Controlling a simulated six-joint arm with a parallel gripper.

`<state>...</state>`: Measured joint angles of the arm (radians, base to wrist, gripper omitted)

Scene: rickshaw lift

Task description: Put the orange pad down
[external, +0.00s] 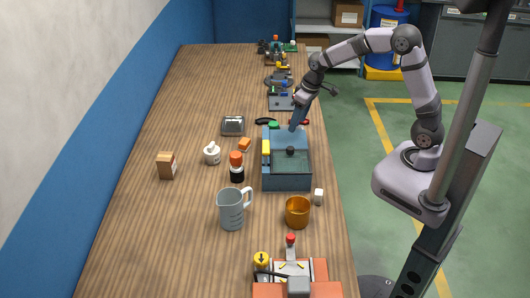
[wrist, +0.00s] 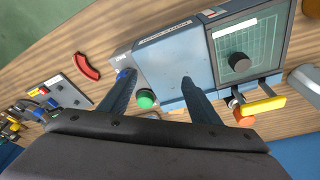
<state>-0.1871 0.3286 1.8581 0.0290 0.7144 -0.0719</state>
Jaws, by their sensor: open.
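A small orange block, which looks like the orange pad (external: 244,145), lies on the wooden table left of the blue box's yellow handle. In the wrist view an orange piece (wrist: 244,118) shows beside the yellow handle, partly covered. My gripper (external: 294,128) is over the far, flat blue part of the box (external: 288,180). In the wrist view my gripper (wrist: 158,80) has its two fingers spread wide, with the plain blue panel (wrist: 172,68) and a green button (wrist: 146,98) around them. Nothing is held between the fingers.
A black-and-orange bottle (external: 237,170), a white pot (external: 212,154), a grey jug (external: 231,211) and an orange cup (external: 298,212) stand near the box. A red curved piece (wrist: 87,67) lies beyond it. The table's left side is mostly clear.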

